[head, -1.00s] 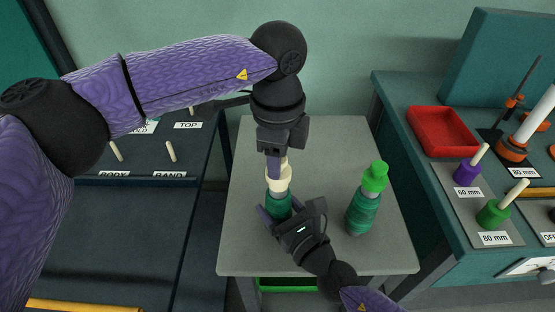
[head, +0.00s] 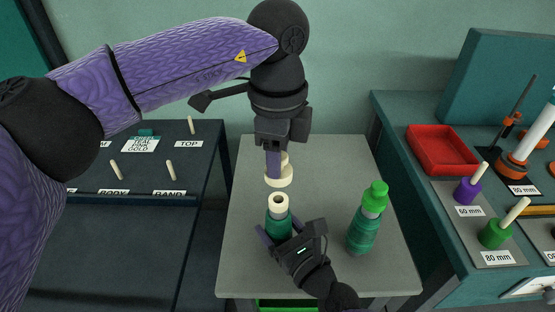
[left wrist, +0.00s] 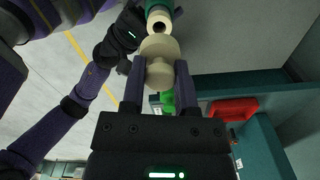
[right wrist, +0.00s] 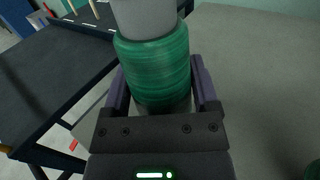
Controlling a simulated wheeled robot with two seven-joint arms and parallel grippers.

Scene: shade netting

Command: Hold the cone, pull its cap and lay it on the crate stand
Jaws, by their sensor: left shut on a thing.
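The green-wound cone (head: 278,226) stands upright on the grey crate stand (head: 325,280), with a pale, hollow top end showing. My right gripper (head: 280,231) has its fingers on either side of the cone's winding; the right wrist view shows the green winding (right wrist: 155,70) close between both fingers. My left gripper (head: 275,168) is shut on the cream cap (head: 279,179), above the cone and apart from it. The left wrist view shows the cap (left wrist: 160,62) between the fingers, with the cone's open end beyond it.
A second green cone (head: 364,234) with a bright green cap (head: 375,195) stands to the right on the stand. A red tray (head: 442,150) and pegs sit on the right bench. A dark rack with labelled pegs (head: 171,170) is at left. The stand's back is clear.

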